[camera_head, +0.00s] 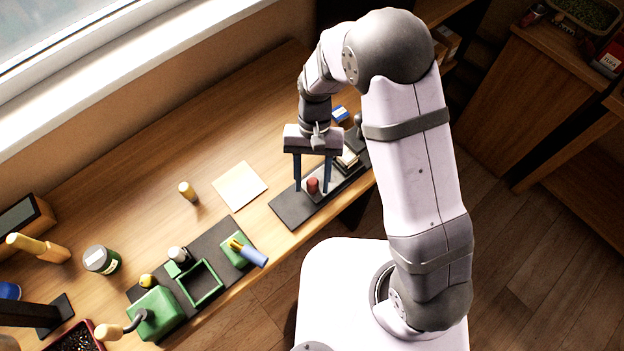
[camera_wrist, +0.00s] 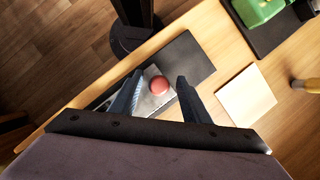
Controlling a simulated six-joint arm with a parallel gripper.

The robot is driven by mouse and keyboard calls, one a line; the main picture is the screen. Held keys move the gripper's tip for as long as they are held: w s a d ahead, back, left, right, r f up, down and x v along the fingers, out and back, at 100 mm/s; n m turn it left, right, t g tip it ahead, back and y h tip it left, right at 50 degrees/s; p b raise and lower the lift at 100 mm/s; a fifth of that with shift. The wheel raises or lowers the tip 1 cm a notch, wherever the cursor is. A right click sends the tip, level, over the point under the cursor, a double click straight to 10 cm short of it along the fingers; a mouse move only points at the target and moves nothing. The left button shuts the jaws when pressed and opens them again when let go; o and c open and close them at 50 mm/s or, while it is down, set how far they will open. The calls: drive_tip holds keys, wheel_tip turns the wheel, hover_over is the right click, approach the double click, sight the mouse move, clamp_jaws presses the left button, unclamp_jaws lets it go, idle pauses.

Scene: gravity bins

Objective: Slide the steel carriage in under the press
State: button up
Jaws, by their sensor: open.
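The steel carriage is a grey metal plate with a red knob (camera_head: 313,185) on top, on a long dark base plate (camera_head: 290,208) near the bench's front edge. In the wrist view the carriage (camera_wrist: 147,104) and its red knob (camera_wrist: 159,85) show between my fingers. My gripper (camera_head: 312,189) is open, pointing down, with one finger on each side of the knob. In the wrist view the gripper (camera_wrist: 159,79) shows gaps beside the knob. A pale block (camera_head: 347,159) and dark parts stand at the base plate's right end, perhaps the press; my arm partly hides them.
A pale square sheet (camera_head: 239,186) lies left of the base plate, with a small wooden peg (camera_head: 188,191) beyond. Green fixtures (camera_head: 200,284) and a blue-handled tool (camera_head: 249,253) are farther left. The bench middle is mostly clear.

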drive_tip(key=b+v, duration=0.2)
drive_tip(key=v, duration=0.5)
idle(0.3)
drive_tip(key=s+a+n+t+h+b, duration=0.1)
drive_tip(key=s+a+n+b, duration=0.1)
drive_tip(key=s+a+n, duration=0.35)
drive_tip(key=w+d+n+t+h, duration=0.1)
drive_tip(key=n, duration=0.3)
drive_tip(key=d+n+t+h, duration=0.1)
drive_tip(key=n, duration=0.3)
drive_tip(key=w+n+t+h, duration=0.1)
drive_tip(key=n, duration=0.3)
drive_tip(key=shift+w+d+r+n+t+h, duration=0.1)
drive_tip(key=shift+w+d+n+t+h, duration=0.2)
drive_tip(key=shift+w+d, duration=0.1)
drive_tip(key=shift+p+x, duration=0.9)
drive_tip(key=shift+x, duration=2.75)
